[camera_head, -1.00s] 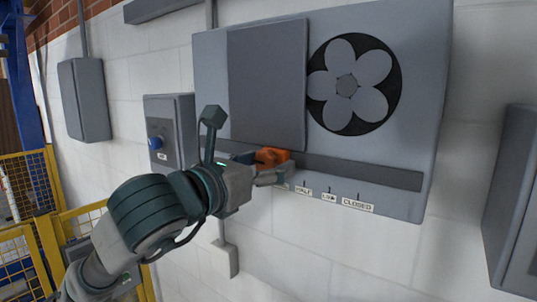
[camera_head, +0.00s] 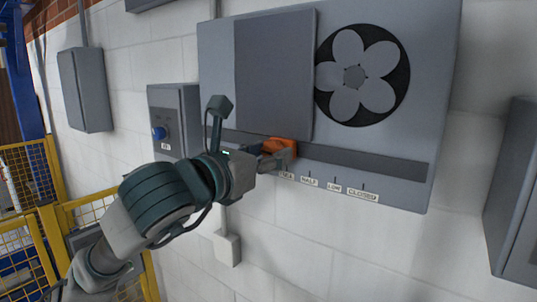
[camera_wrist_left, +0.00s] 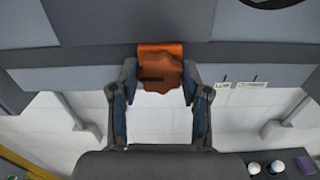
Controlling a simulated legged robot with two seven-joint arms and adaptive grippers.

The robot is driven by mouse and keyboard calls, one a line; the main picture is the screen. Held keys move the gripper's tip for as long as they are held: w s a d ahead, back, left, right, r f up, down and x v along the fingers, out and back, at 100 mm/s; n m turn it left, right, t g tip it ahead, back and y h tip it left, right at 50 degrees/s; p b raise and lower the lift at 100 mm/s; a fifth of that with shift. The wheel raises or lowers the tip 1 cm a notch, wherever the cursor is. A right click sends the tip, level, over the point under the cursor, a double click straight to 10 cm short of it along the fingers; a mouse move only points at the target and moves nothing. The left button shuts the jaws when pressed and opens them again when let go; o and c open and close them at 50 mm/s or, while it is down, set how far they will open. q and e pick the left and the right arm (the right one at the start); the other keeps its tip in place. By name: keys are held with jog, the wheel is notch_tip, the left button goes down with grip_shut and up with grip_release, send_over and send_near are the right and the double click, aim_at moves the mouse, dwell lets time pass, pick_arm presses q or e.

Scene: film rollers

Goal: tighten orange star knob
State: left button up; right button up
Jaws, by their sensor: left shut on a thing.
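The orange star knob (camera_head: 280,146) sits on the dark horizontal slot (camera_head: 370,163) of the grey wall panel, near the slot's left part. My left gripper (camera_head: 276,158) reaches it from the lower left. In the left wrist view the knob (camera_wrist_left: 160,72) lies between the two fingertips of my left gripper (camera_wrist_left: 160,84), which are shut on it from both sides. An orange block shows behind the knob's lobed edge. My right gripper is in neither view.
Labels including HALF, LOW and CLOSED (camera_head: 362,194) run below the slot. A grey cover plate (camera_head: 273,75) and a flower-shaped vent (camera_head: 362,76) are above it. A box with a blue button (camera_head: 158,133) is left; another grey box (camera_head: 515,200) is right. Yellow mesh fencing (camera_head: 20,175) stands at far left.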

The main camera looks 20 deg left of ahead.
pick_arm(q)
jog(key=shift+w+a+m, duration=0.1)
jog(key=shift+a+m, duration=0.1)
jog(key=shift+m, duration=0.2)
jog(key=m, duration=0.3)
jog(key=shift+d+b, duration=0.1)
jog(key=shift+b, duration=0.25)
jog(key=m, duration=0.4)
jog(key=shift+m, duration=0.3)
jog(key=m, duration=0.4)
jog(key=shift+p, duration=0.3)
jog(key=shift+f+m+p, duration=0.1)
jog(key=shift+m+p, duration=0.2)
jog(key=shift+m, duration=1.7)
